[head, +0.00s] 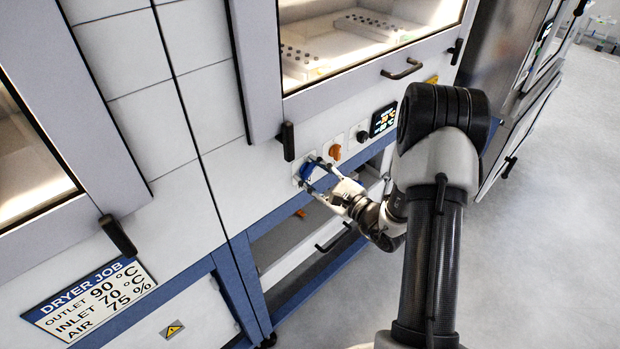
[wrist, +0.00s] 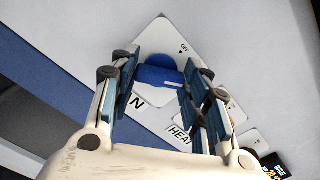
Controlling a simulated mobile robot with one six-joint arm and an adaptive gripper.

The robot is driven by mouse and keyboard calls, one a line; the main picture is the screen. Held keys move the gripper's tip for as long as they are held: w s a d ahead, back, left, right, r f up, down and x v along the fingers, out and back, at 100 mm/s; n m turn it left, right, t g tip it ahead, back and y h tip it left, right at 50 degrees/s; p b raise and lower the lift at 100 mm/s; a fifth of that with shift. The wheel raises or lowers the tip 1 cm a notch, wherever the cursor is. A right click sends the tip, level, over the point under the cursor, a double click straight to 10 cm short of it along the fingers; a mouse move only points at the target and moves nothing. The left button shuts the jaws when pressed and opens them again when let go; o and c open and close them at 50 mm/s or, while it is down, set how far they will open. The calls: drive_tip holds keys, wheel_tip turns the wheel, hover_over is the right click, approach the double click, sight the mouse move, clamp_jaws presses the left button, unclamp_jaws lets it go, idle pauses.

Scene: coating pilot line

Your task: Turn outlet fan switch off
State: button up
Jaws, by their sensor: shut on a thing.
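The blue switch knob (head: 308,171) sits on a white plate at the left end of the row of controls on the dryer front. In the wrist view the blue knob (wrist: 157,74) lies between my two fingers, on a plate (wrist: 160,38) with an OFF mark and small arrow at its upper right. A label below is mostly covered; only an N shows. My gripper (head: 318,172) is shut on the knob, one finger on each side; it also shows in the wrist view (wrist: 157,86). The knob's pointer is not clear.
An orange knob (head: 335,152), a black knob (head: 362,137) and a lit display (head: 383,120) lie to the right. A HEAT label (wrist: 180,134) is partly hidden by a finger. A dark door handle (head: 288,141) stands out just above. A DRYER JOB sign (head: 90,298) hangs lower left.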

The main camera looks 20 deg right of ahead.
drive_tip(key=shift+f+n+b, duration=0.1)
drive_tip(key=shift+n+b, duration=0.55)
drive_tip(key=shift+n, duration=0.45)
drive_tip(key=shift+n, duration=1)
drive_tip(key=n, duration=0.6)
drive_tip(key=shift+n, duration=0.3)
drive_tip(key=o, duration=1.3)
